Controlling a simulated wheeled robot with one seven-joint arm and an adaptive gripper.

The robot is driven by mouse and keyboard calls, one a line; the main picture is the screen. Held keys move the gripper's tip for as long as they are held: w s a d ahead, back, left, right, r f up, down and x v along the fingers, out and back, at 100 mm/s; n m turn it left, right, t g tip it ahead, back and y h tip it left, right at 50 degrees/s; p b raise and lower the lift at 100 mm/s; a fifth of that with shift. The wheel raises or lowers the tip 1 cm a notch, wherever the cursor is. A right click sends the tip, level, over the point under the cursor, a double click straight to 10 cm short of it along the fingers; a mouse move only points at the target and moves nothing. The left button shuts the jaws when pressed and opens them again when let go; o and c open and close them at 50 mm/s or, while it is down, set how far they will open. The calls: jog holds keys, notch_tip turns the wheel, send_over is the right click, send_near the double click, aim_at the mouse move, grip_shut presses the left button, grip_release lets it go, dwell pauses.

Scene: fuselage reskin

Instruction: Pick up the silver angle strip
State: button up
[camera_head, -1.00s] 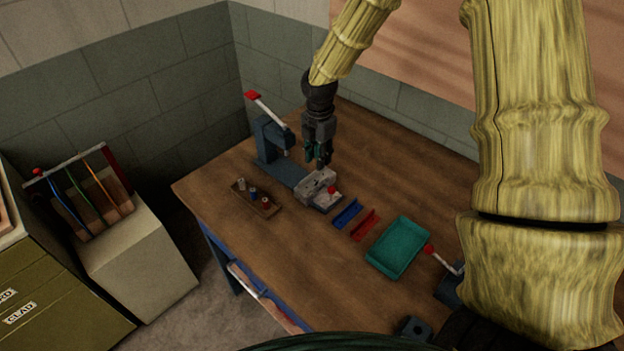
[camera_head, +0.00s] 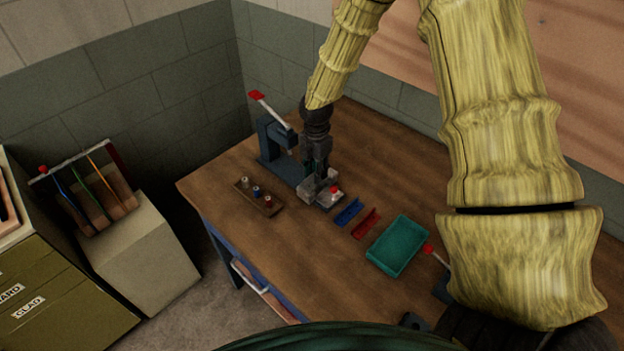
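A small pale grey metal piece (camera_head: 309,188) sits beside the red-knobbed grey fixture (camera_head: 331,199) on the wooden bench. I cannot tell whether it is the silver angle strip or part of the fixture. My gripper (camera_head: 316,178) points down right over this piece, with its fingertips at or very near it. The fingers and the arm hide part of the piece. The finger gap is too small and dark to tell whether they hold anything. A blue angle strip (camera_head: 348,212) and a red angle strip (camera_head: 365,223) lie to the right of the fixture.
A blue lever press (camera_head: 275,142) stands just behind and left of my gripper. A tray with several small spools (camera_head: 258,197) lies to the left. A green tray (camera_head: 397,246) and another red-knobbed lever (camera_head: 430,250) are to the right.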

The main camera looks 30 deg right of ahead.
jog(key=shift+f, duration=0.1)
jog(key=shift+c, duration=0.2)
jog(key=shift+a, duration=0.1)
grip_shut()
jog(key=shift+w, duration=0.1)
